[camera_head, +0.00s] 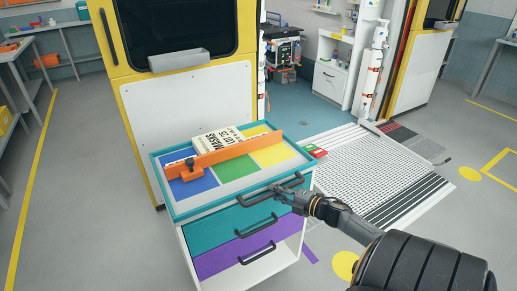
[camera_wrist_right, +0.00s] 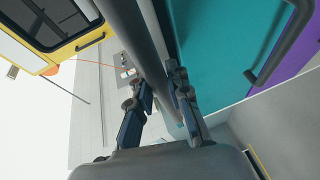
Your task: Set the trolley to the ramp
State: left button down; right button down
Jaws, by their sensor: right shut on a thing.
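The trolley (camera_head: 180,215) stands upright in the middle of the head view, with a teal-rimmed top, a teal drawer (camera_head: 240,219) and a purple drawer (camera_head: 236,256). It also shows in the wrist view (camera_wrist_right: 213,50). My right gripper (camera_head: 282,190) is shut on the trolley's dark top handle (camera_head: 292,182); in the wrist view the fingers (camera_wrist_right: 163,98) close around the grey bar (camera_wrist_right: 150,45). The ramp (camera_head: 365,172), pale and perforated with dark stripes along its near edge, lies to the right of the trolley, apart from it. My left gripper is out of view.
An orange divider (camera_head: 225,153) and a masks box (camera_head: 222,138) are on the trolley top. The yellow-framed vehicle (camera_head: 190,98) stands close behind the trolley. Yellow spots (camera_head: 470,174) mark the floor. Grey floor (camera_head: 90,180) is open to the left.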

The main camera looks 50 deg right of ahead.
jog(key=shift+s+d+f+b, duration=0.1)
jog(key=shift+s+d+b, duration=0.1)
jog(key=shift+d, duration=0.35)
jog(key=shift+s+d+b, duration=0.1)
jog(key=shift+d+b, duration=0.05)
jog(key=shift+d, duration=0.6)
jog(key=c, duration=1.3)
grip_release()
jog(key=shift+s+d, duration=0.1)
jog(key=shift+o, duration=0.2)
jog(key=shift+s, duration=0.45)
jog(key=s+d+r, duration=0.1)
jog(key=s+r, duration=0.1)
jog(key=s, duration=0.8)
jog(key=shift+s+d+r, duration=0.2)
jog(key=shift+s, duration=0.2)
jog(key=shift+f, duration=0.15)
